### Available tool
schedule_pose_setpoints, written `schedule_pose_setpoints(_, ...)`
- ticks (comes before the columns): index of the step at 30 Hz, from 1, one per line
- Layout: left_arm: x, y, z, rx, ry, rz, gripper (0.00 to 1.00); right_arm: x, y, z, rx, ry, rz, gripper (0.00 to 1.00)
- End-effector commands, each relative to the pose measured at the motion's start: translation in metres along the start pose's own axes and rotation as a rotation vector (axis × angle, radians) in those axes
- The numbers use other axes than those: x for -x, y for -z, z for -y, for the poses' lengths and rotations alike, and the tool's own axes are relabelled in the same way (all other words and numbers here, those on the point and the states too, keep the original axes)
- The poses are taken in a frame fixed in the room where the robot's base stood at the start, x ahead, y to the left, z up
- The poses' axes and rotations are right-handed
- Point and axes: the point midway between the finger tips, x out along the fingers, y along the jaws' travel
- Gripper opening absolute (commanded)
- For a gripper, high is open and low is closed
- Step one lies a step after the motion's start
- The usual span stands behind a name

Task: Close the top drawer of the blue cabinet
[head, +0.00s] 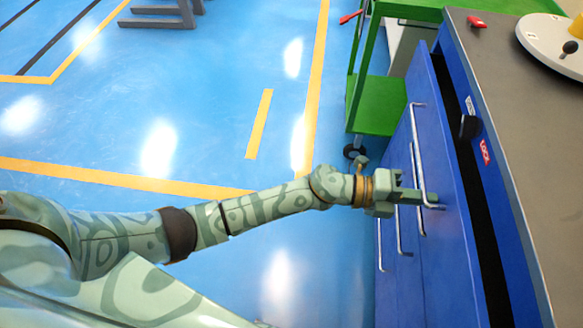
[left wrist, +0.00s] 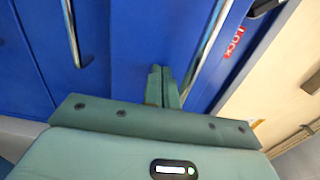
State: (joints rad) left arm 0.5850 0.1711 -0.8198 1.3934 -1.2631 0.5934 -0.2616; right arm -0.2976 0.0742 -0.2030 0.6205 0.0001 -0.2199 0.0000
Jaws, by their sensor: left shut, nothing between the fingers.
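The blue cabinet (head: 503,190) stands at the right of the head view. Its top drawer (head: 447,160) is partly open, with a dark gap between the drawer front and the cabinet body. The drawer's long silver handle (head: 416,150) runs along its front; it also shows in the left wrist view (left wrist: 207,48). My left gripper (head: 432,197) is shut and empty at the drawer front, near the handle's near end. In the left wrist view its closed fingers (left wrist: 163,82) point at the blue front beside the handle. I cannot tell whether they touch. My right gripper is out of view.
Lower drawer handles (head: 400,232) stick out below. A grey worktop (head: 530,110) with a red tag and a round white device (head: 555,45) tops the cabinet. A green cart (head: 376,105) stands beyond it.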

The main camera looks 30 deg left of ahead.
Motion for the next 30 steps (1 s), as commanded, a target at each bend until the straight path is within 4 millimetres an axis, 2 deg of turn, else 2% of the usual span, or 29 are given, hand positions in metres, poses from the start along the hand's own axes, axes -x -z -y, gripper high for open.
schedule_pose_setpoints(1,-0.01,0.0,-0.001,0.001,0.001,-0.001,0.0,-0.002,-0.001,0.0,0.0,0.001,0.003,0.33)
schedule_pose_setpoints(6,-0.034,0.0,-0.001,0.0,0.001,0.0,0.0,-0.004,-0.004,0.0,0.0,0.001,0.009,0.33)
schedule_pose_setpoints(12,-0.05,0.0,-0.001,0.001,0.0,0.0,0.0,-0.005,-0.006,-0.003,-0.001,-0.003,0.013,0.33)
schedule_pose_setpoints(30,-0.054,-0.001,0.003,-0.004,0.005,0.002,0.0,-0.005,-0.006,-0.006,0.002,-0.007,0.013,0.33)
